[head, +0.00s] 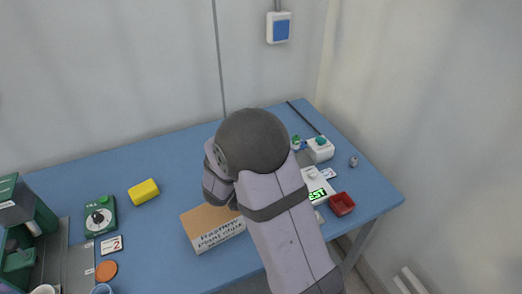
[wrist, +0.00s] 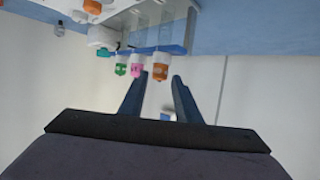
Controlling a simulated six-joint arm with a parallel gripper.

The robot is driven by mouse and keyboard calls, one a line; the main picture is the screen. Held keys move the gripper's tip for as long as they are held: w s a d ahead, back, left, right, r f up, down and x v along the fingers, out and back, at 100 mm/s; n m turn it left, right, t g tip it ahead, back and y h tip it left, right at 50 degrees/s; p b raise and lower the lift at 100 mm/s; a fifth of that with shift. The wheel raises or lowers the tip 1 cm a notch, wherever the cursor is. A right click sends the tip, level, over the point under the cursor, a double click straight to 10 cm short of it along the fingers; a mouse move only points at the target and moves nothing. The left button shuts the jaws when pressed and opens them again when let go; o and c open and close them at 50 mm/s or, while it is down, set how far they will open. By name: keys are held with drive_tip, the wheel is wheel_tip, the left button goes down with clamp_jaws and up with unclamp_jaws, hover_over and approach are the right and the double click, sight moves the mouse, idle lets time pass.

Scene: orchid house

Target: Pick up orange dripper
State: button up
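In the wrist view, the orange dripper (wrist: 160,72) stands at the end of a row in a clear rack (wrist: 150,38), beside a pink dripper (wrist: 137,68) and a green dripper (wrist: 121,68). My gripper (wrist: 159,78) is open, its two fingers on either side of the orange dripper's line. The orange tip shows at the fingertips, and I cannot tell whether it is between them or just beyond. In the head view my arm hides the gripper and the orange dripper.
The blue table (head: 150,170) carries a cardboard box (head: 213,227), a yellow sponge (head: 143,191), a green timer (head: 100,216), a red tray (head: 341,204) and a white scale (head: 318,186) with a green display. Another orange-topped item (wrist: 92,8) shows at the wrist view's top edge.

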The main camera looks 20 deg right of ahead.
drive_tip(key=shift+p+x, duration=0.5)
drive_tip(key=shift+x, duration=1.75)
drive_tip(key=shift+r, duration=0.15)
drive_tip(key=shift+c, duration=0.6)
clamp_jaws()
wheel_tip(320, 180, up, 10)
